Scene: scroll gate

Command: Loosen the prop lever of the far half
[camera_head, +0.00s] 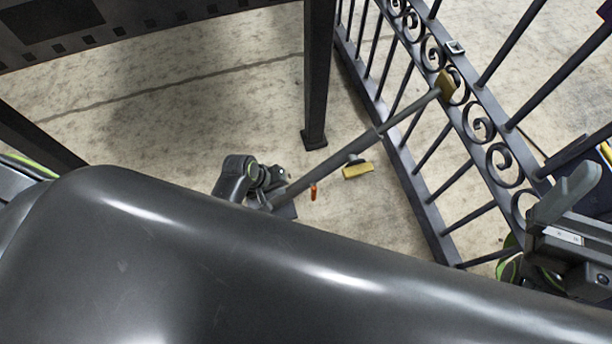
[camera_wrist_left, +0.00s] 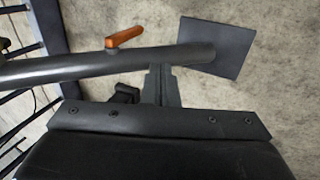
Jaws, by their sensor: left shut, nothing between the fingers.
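The prop is a long grey tube (camera_head: 342,150) that slopes from a brass-coloured bracket (camera_head: 446,86) on the gate down to a dark foot plate (camera_head: 286,211) on the floor. Its small orange lever (camera_head: 313,191) sticks out near the foot. In the left wrist view the lever (camera_wrist_left: 125,35) lies on the far side of the tube (camera_wrist_left: 80,66) from my fingers. My left gripper (camera_wrist_left: 161,82) is shut and empty, its tips close to the tube between lever and foot plate (camera_wrist_left: 218,46). I cannot tell if they touch it. My right gripper (camera_head: 566,196) is at the right edge.
The scrollwork gate (camera_head: 480,125) crosses the right side, with a small latch piece (camera_head: 454,47) on its rail. A dark post (camera_head: 317,80) stands behind the tube. A yellow block (camera_head: 357,171) lies on the floor beside the tube. My own large arm link covers the foreground.

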